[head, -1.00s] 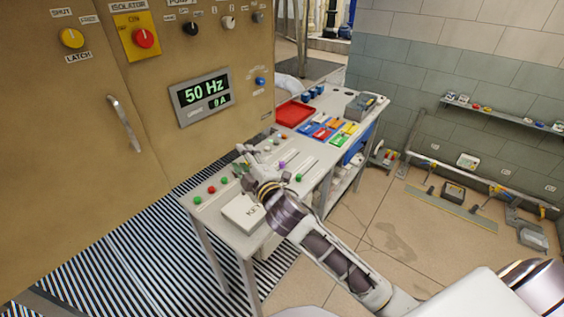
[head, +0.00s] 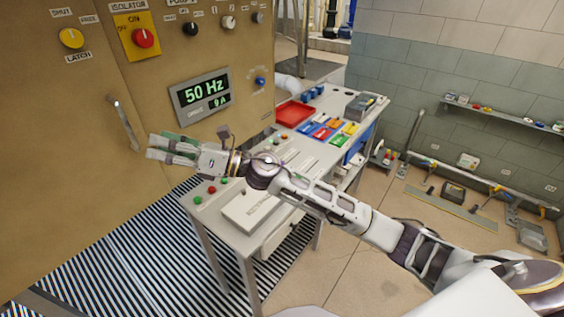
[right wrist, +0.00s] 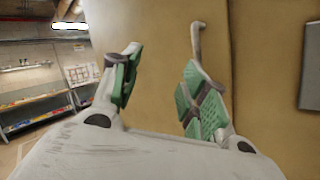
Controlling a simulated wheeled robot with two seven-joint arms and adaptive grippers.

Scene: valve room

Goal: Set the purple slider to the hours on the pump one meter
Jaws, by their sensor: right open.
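My right gripper (head: 155,147) is open and empty in front of the tan cabinet (head: 60,180), below and right of its door handle (head: 123,122). In the right wrist view its green-padded fingers (right wrist: 160,85) are apart, and the handle (right wrist: 197,40) stands beyond the right finger. The purple slider is hidden behind my right arm, which crosses the bench panel. A display (head: 203,96) on the cabinet reads 50 Hz, with a small amp figure below that is hard to read. I see no hours reading. My left gripper is not in view.
The bench (head: 262,235) has green and red buttons at its left end. A red tray (head: 296,114) and coloured bins (head: 330,127) lie at its far end. Knobs line the cabinet top, with a red isolator (head: 144,38).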

